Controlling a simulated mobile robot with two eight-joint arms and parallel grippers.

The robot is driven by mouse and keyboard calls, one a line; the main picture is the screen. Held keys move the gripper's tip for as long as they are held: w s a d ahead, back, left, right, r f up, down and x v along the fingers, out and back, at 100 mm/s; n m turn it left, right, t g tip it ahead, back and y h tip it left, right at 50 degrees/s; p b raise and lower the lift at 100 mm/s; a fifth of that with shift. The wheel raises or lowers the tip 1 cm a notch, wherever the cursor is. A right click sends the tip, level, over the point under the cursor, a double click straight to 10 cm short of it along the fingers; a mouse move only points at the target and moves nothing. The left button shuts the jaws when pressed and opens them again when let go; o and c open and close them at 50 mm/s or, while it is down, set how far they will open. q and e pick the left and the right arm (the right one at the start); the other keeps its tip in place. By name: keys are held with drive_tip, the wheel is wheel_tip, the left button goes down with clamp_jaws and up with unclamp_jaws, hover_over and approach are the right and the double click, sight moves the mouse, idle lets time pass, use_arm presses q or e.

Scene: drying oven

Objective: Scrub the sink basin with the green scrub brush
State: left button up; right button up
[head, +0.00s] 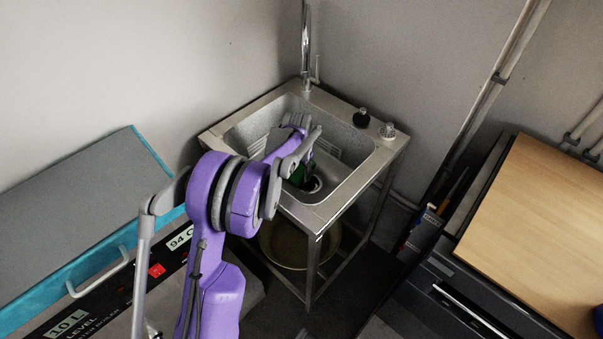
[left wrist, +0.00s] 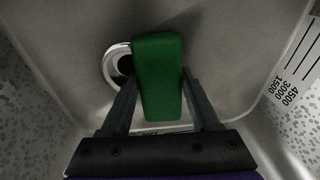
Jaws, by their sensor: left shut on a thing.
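The steel sink basin (head: 341,151) is set in a metal stand in the corner, with its drain (head: 315,184) near the front. My left gripper (head: 297,172) reaches down into the basin, and my purple arm covers part of it. In the left wrist view my left gripper (left wrist: 159,100) is shut on the green scrub brush (left wrist: 158,72), one finger on each side. The brush lies over the basin floor (left wrist: 225,50), just beside the drain ring (left wrist: 115,64). I cannot tell whether its underside touches the floor. In the head view only a bit of green shows. My right gripper is not in view.
A tall faucet (head: 306,50) rises at the sink's back corner. A black knob (head: 361,117) and a small metal fitting (head: 387,131) sit on its right rim. A teal-edged boiler (head: 75,210) stands at left, a wood-topped cabinet (head: 535,225) at right. A round bowl (head: 287,243) is below the sink.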

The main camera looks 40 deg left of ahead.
use_arm(q)
drive_tip(key=shift+a, duration=0.5)
drive_tip(key=shift+r+p, duration=3.3)
drive_tip(key=shift+r, duration=2)
wheel_tip(320, 180, up, 10)
drive_tip(key=p, duration=0.5)
drive_tip(key=shift+p, duration=0.4)
drive_tip(key=shift+d+f, duration=0.1)
